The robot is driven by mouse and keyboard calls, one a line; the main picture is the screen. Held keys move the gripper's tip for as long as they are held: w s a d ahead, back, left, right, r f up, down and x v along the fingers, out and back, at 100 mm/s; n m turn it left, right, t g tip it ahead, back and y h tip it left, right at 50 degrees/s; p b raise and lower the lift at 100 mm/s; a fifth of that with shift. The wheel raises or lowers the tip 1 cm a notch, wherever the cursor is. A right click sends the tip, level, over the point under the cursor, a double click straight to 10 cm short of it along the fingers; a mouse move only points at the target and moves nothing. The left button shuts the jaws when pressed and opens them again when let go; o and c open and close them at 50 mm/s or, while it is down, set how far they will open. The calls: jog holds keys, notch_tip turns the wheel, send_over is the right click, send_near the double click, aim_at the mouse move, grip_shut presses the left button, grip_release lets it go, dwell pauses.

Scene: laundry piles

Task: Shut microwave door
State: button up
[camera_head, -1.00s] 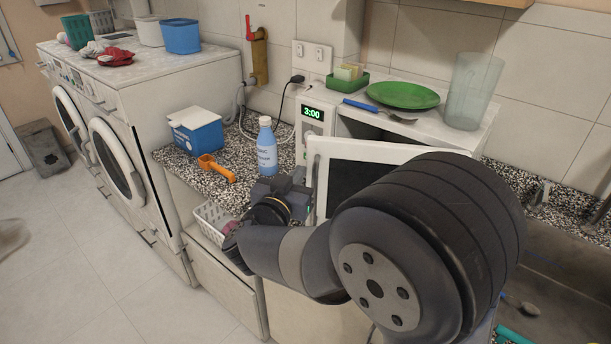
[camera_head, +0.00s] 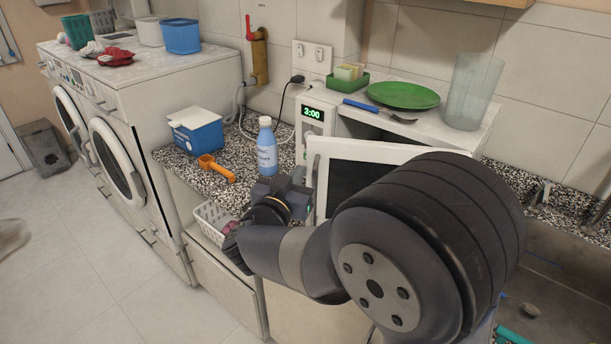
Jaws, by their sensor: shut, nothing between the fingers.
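The white microwave (camera_head: 316,118) stands on the speckled counter, with a green 3:00 display on its front. Its door (camera_head: 362,150), a white frame around a dark window, stands open toward me. My arm covers the door's lower right part. My gripper (camera_head: 297,178) is at the door's left edge, in front of the counter. It is shut and holds nothing. The wrist hides part of the fingers, and I cannot tell whether they touch the door.
A white basket (camera_head: 213,217) is below.

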jog(key=shift+o, duration=0.7)
jog(key=shift+s+d+m+g+h, duration=0.1)
jog(key=shift+d+m+g+h, duration=0.4)
jog(key=shift+d, duration=0.65)
jog(key=shift+o, duration=0.7)
jog(key=shift+a+r+n+t+y, duration=0.1)
jog(key=shift+a+n+t+y, duration=0.35)
jog(key=shift+a, duration=0.25)
jog(key=shift+o, duration=0.3)
jog(key=shift+s+a, duration=0.2)
jog(key=shift+s, duration=0.2)
jog(key=shift+o, duration=0.2)
jog(key=shift+v, duration=0.8)
jog(key=shift+o, duration=0.9)
jog(key=shift+s+a+r+p, duration=0.1)
jog(key=shift+s+p, duration=0.35)
jog(key=shift+s, duration=0.4)
jog(key=p+v, duration=0.1)
jog(key=v, duration=0.7)
jog(key=shift+s+p, duration=0.1)
jog(key=shift+p, duration=0.25)
